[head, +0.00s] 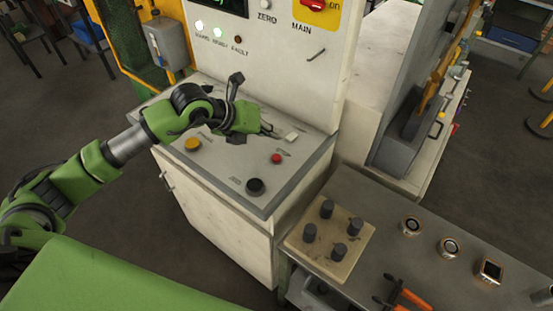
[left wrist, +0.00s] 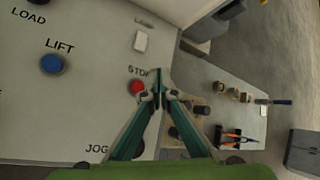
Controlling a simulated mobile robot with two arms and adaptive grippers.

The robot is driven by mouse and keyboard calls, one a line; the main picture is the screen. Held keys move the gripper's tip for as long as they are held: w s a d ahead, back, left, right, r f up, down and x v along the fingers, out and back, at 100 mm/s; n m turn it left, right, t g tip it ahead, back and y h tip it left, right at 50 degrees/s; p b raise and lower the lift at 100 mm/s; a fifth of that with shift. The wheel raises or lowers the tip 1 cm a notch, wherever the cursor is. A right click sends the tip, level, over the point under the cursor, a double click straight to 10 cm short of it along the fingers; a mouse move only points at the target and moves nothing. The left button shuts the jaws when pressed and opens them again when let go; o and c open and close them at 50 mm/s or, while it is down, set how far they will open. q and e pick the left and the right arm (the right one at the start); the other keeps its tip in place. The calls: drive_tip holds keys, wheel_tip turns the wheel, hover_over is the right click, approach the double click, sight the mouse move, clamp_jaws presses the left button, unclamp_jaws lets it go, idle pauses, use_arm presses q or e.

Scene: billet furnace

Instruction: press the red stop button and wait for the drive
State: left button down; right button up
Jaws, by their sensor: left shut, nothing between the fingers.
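The red stop button (head: 277,158) sits on the sloping top of the control desk (head: 225,165). In the left wrist view the red button (left wrist: 136,87) lies just left of my fingertips, below the word STOP. My left gripper (head: 271,131) is over the desk, beyond the button in the head view, near a pale rectangular switch (head: 291,137). In the left wrist view its fingers (left wrist: 161,88) are closed together and empty. They appear apart from the button; their height above the desk is hard to judge. My right gripper is not in view.
A yellow button (head: 192,145) and a black knob (head: 255,186) share the desk. A blue LIFT button (left wrist: 51,64) shows in the wrist view. The upright panel (head: 275,65) has two lit lamps and a dark FAULT lamp. A bench (head: 375,235) with pegs and parts adjoins.

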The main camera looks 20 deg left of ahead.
sight(274, 158)
use_arm(q)
wheel_tip(274, 158, down, 6)
drive_tip(key=b, duration=0.3)
drive_tip(key=shift+b, duration=0.3)
drive_tip(key=shift+r, duration=0.1)
idle(0.9)
drive_tip(key=shift+f+b, duration=0.4)
drive_tip(key=shift+b, duration=0.05)
drive_tip(key=shift+f+b, duration=0.45)
idle(0.5)
drive_tip(key=shift+r, duration=0.15)
drive_tip(key=shift+r+p, duration=0.45)
drive_tip(key=shift+r, duration=0.3)
